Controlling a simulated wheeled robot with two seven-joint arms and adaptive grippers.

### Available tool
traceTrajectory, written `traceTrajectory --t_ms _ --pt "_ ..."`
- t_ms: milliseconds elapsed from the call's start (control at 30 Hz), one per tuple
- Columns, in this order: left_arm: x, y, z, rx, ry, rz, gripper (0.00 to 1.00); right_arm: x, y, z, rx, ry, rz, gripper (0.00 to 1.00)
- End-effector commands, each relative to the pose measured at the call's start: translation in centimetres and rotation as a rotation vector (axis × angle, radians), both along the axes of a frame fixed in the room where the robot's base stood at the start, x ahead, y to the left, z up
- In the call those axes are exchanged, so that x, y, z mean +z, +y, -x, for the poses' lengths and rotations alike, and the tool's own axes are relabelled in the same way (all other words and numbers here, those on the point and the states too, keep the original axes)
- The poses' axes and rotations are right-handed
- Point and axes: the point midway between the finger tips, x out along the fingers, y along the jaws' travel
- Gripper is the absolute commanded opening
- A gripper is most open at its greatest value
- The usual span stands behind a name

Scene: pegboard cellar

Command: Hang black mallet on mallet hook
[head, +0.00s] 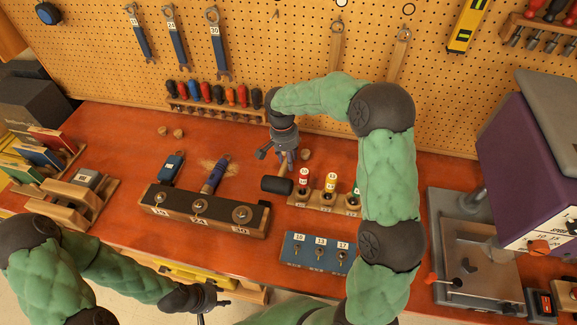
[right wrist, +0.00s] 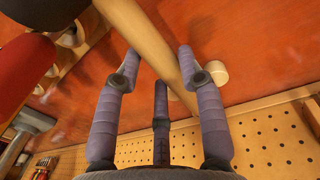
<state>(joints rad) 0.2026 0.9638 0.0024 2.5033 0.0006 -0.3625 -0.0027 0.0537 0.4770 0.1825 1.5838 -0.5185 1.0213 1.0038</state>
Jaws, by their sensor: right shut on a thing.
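The black mallet has a dark cylindrical head (head: 276,185) and a pale wooden handle, which also shows in the right wrist view (right wrist: 148,36). My right gripper (head: 285,157) is above the head and shut on the handle, with its fingers around it. I cannot tell whether the head touches the bench. My left gripper (head: 212,295) is low at the front edge, apart from the mallet; its finger opening is unclear. The pegboard (head: 290,40) stands behind the bench. I cannot tell which fitting is the mallet hook.
A screwdriver rack (head: 215,105) lines the back. A purple machine (head: 525,165) stands right.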

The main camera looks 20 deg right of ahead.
Motion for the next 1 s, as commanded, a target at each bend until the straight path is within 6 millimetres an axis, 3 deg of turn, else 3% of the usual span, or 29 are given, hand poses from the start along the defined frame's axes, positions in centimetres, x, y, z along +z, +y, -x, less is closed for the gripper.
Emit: traceTrajectory --t_ms 233,633,667,733,1000 --pt "-0.6 0.0 0.0 0.0 0.0 0.0 0.4 -3.6 0.0 0.0 0.0 0.001 0.0 0.0" --pt "-0.9 0.0 0.0 0.0 0.0 0.0 0.4 -4.2 0.0 0.0 0.0 0.0 0.0 0.0" --pt "-0.9 0.0 0.0 0.0 0.0 0.0 0.4 -4.2 0.0 0.0 0.001 0.001 0.0 0.42" --pt "-0.8 0.0 0.0 0.0 0.0 0.0 0.4 -4.2 0.0 0.0 0.001 0.001 0.0 0.62" --pt "-0.8 0.0 0.0 0.0 0.0 0.0 0.4 -4.2 0.0 0.0 0.001 0.001 0.0 0.63"
